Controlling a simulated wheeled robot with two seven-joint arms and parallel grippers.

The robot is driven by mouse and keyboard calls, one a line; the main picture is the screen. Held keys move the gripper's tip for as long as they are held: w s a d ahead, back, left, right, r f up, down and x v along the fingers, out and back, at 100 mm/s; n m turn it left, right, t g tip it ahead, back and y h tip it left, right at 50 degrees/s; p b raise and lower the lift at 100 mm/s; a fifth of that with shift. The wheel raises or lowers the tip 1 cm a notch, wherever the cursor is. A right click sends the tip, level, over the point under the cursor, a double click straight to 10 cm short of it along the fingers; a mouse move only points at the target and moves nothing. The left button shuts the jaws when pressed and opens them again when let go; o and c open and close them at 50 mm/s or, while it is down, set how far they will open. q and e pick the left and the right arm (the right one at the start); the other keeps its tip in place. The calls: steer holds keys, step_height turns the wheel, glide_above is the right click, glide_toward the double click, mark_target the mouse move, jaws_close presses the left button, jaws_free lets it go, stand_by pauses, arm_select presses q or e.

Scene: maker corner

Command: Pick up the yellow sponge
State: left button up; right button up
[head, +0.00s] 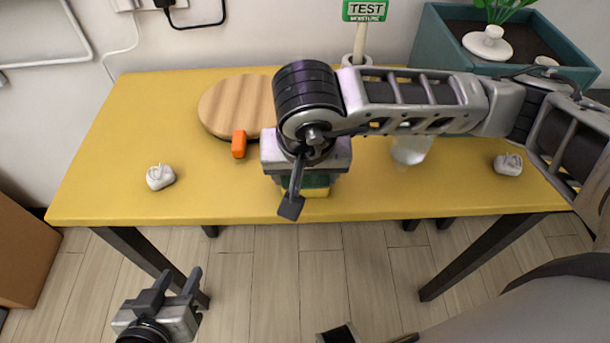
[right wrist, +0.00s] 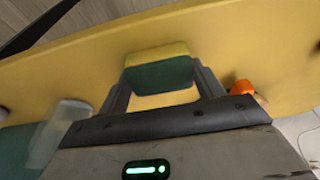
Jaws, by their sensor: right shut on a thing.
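The yellow sponge (head: 317,192) has a dark green layer and is near the front edge of the yellow table, mostly hidden under my right gripper in the head view. In the right wrist view the sponge (right wrist: 158,70) sits between the two fingers of my right gripper (right wrist: 160,78), which is shut on it. I cannot tell whether the sponge touches the table. My left gripper (head: 179,279) is open and empty, low in front of the table, over the floor.
On the table (head: 110,140) are a round wooden board (head: 225,105), an orange object (head: 239,144), a translucent container (head: 410,149) and small white objects (head: 160,177) (head: 508,164). A teal planter box (head: 430,45) stands at the back right. The table's left front is mostly clear.

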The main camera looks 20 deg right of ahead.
steer(key=shift+r, duration=0.1)
steer(key=shift+r, duration=0.55)
steer(key=s+a+r, duration=0.7)
steer(key=s+r, duration=0.4)
steer(key=s, duration=0.1)
steer(key=shift+r, duration=0.35)
steer(key=shift+a, duration=0.1)
